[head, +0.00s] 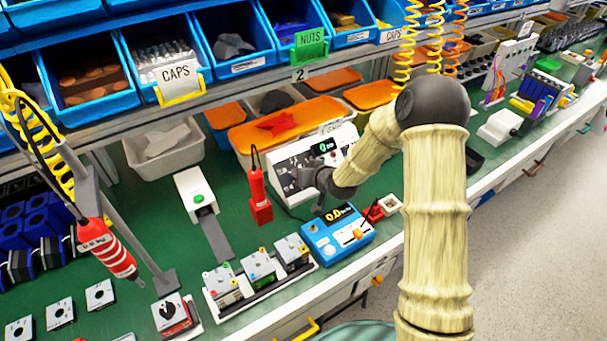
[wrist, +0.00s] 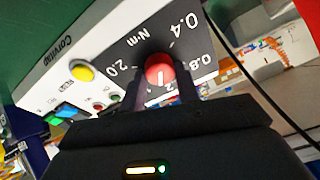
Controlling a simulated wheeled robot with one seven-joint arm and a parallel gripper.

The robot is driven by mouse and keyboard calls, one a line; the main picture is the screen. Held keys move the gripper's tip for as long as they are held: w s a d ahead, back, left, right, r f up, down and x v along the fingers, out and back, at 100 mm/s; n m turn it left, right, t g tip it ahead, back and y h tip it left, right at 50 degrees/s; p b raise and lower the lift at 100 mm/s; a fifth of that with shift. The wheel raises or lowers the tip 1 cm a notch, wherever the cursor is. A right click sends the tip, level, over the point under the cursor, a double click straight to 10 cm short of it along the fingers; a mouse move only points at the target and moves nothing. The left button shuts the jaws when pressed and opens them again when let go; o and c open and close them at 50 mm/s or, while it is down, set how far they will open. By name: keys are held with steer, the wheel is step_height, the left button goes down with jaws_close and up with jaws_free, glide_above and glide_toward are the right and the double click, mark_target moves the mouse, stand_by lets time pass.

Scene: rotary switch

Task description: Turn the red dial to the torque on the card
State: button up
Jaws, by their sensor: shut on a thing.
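The red dial (wrist: 160,68) sits on the black panel of a white controller (wrist: 60,50), with white marks around it reading 0.4, 0.8 and 2.0 and the unit N·m. The panel appears turned in the wrist view. The fingers of my gripper (wrist: 161,84) stand on either side of the dial, closed on it. They hide the near part of the scale, and I cannot tell exactly which mark the dial points to. In the head view the controller (head: 283,180) has a green-lit display, and my gripper (head: 318,200) covers its dial side. I cannot make out a torque card.
A blue meter (head: 318,242) reading about 0.0 stands just in front of the controller. A red screwdriver (head: 258,195) stands to its left, and another (head: 105,248) hangs farther left. Blue bins (head: 90,100) line the shelf above. A dark cable crosses the wrist view at right.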

steer(key=m, duration=0.3)
steer(key=m+h, duration=0.1)
steer(key=m, duration=0.2)
steer(key=shift+s+f+b, duration=0.15)
steer(key=shift+b, duration=0.2)
steer(key=o, duration=0.7)
steer(key=shift+s+d+r, duration=0.2)
steer(key=shift+s+r, duration=0.1)
steer(key=shift+r, duration=0.15)
steer(key=v, duration=1.6)
steer(key=shift+s, duration=0.4)
